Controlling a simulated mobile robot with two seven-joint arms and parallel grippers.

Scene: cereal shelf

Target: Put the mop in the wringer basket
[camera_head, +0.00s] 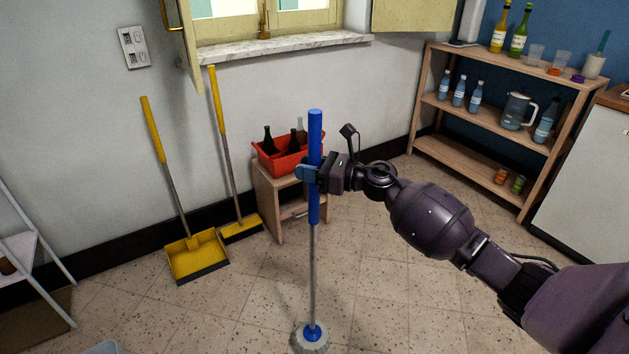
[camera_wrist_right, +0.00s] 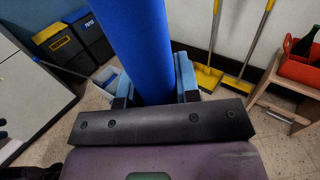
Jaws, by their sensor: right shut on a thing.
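The mop (camera_head: 313,260) is upright, with a blue grip, a grey pole and a round pale head (camera_head: 311,338) at the bottom edge of the head view. I cannot tell whether the head touches the floor. My right gripper (camera_head: 311,173) is shut on the blue grip below its top; the blue grip (camera_wrist_right: 132,45) also fills the middle of the right wrist view, between the fingers. A pale blue rim (camera_head: 104,348), possibly of the bucket with the wringer basket, shows at the bottom left of the head view. My left gripper is out of view.
A yellow dustpan (camera_head: 196,256) and a yellow broom (camera_head: 240,228) lean at the left wall. A red crate of bottles (camera_head: 283,160) sits on a small wooden stand (camera_head: 268,205) behind the mop. A wooden shelf (camera_head: 470,160) stands at right. The floor between is open.

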